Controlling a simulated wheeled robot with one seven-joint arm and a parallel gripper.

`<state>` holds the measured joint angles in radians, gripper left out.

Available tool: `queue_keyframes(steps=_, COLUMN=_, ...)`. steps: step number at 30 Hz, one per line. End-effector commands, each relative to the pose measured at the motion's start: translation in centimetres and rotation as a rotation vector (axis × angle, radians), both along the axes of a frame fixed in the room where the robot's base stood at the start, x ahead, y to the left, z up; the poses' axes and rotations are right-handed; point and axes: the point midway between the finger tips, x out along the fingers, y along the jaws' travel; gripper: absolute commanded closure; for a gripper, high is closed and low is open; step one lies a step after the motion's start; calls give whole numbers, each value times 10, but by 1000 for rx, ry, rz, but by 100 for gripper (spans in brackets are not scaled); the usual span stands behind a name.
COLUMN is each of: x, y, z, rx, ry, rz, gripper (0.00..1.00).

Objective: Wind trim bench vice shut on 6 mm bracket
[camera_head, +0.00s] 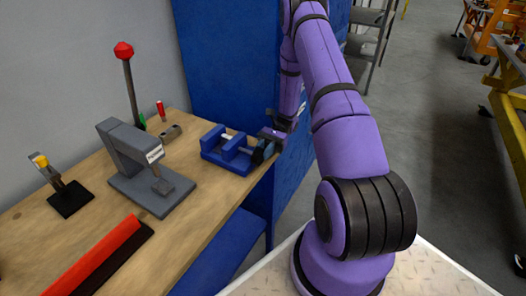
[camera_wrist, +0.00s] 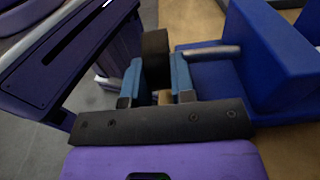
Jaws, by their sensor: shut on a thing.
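The blue bench vice (camera_head: 211,143) stands at the right end of the wooden bench; its blue body also fills the right of the wrist view (camera_wrist: 265,60). A pale piece (camera_head: 227,138), perhaps the bracket, shows between its jaws; whether the jaws touch it is unclear. My gripper (camera_head: 266,148) is at the vice's right, screw end. In the wrist view my gripper (camera_wrist: 157,80) has its two blue-grey fingers either side of a dark round handle part (camera_wrist: 155,46), shut on it. A metal bar (camera_wrist: 210,51) runs beside the vice body. The gripped spot is partly hidden.
A red bar (camera_head: 95,255) lies at the front, and a small black stand (camera_head: 70,198) at left. A blue cabinet (camera_head: 225,60) rises behind. Bare bench lies between press and vice.

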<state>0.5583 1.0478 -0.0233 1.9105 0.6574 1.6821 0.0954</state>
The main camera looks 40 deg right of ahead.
Motion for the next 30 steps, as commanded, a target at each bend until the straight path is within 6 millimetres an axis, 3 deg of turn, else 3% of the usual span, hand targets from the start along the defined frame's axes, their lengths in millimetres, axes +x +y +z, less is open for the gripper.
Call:
queue_keyframes(steps=4, x=0, y=0, z=-1, rx=-1, ry=0, rz=0, gripper=100)
queue_keyframes(steps=5, x=0, y=0, z=-1, rx=-2, ry=-1, rz=0, gripper=74)
queue_keyframes(steps=8, x=0, y=0, z=-1, rx=-1, ry=0, rz=0, gripper=51)
queue_keyframes(steps=20, x=3, y=-7, z=0, rx=-3, ry=-1, rz=-2, gripper=51)
queue_keyframes(steps=30, x=23, y=-63, z=2, rx=-3, ry=-3, rz=-2, gripper=51)
